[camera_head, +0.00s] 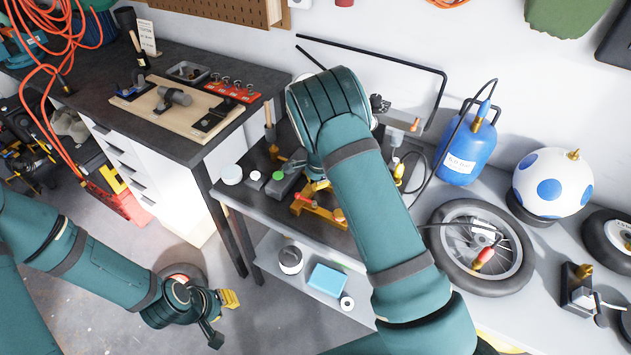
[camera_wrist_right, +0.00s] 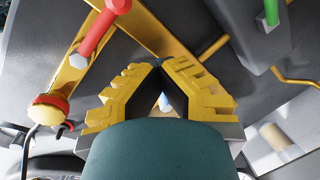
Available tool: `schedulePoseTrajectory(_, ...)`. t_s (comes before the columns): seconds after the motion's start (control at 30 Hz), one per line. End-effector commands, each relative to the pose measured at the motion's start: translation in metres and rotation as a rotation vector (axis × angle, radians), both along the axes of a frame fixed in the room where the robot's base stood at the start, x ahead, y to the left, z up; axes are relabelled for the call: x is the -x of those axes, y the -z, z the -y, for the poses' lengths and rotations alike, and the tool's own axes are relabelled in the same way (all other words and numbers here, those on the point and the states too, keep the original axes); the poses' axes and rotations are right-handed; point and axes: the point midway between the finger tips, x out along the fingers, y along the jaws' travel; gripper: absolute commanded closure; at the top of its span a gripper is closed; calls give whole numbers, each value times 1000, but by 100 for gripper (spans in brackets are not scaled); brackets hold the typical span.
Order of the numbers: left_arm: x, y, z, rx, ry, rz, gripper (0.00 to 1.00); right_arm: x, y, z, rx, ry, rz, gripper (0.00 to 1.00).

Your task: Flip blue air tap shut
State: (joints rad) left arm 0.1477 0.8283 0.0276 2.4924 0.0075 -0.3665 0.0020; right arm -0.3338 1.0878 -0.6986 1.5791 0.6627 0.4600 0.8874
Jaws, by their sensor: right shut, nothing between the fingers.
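A yellow air manifold (camera_head: 322,211) with red parts lies on the bench, partly hidden by my right arm. In the right wrist view the gold manifold bar (camera_wrist_right: 75,65) carries a red handle (camera_wrist_right: 103,28). A small pale-blue piece (camera_wrist_right: 166,103) shows in the gap behind the fingertips; I cannot tell whether it is the blue tap. No whole blue tap is visible on the manifold. My right gripper (camera_wrist_right: 160,72) has its yellow fingertips together, with nothing between them, just beside the manifold. My left gripper (camera_head: 224,318) hangs open and empty over the floor, far from the bench.
A blue tank (camera_head: 466,150) with a blue-topped brass fitting stands at right, near a wheel (camera_head: 476,250) and a spotted ball (camera_head: 553,183). A black hose curves right of my arm.

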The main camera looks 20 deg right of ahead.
Motion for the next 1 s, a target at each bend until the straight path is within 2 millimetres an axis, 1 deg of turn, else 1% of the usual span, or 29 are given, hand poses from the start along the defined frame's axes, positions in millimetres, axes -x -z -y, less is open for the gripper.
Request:
schedulePoseTrajectory(0.03, 0, 1, 0, 0, 0, 0, 77, 4, 5, 2, 2, 1, -12, 100)
schedulePoseTrajectory(0.27, 0, 3, 0, 0, 0, 0, 77, 7, 6, 3, 2, -24, -14, 100)
schedulePoseTrajectory(0.43, 0, 8, 0, -1, 0, 0, 77, 10, 7, 5, 1, -86, -14, 100)
schedulePoseTrajectory(1.0, -1, 35, 1, -6, -1, -1, 77, 29, 8, 14, 1, -498, -14, 100)
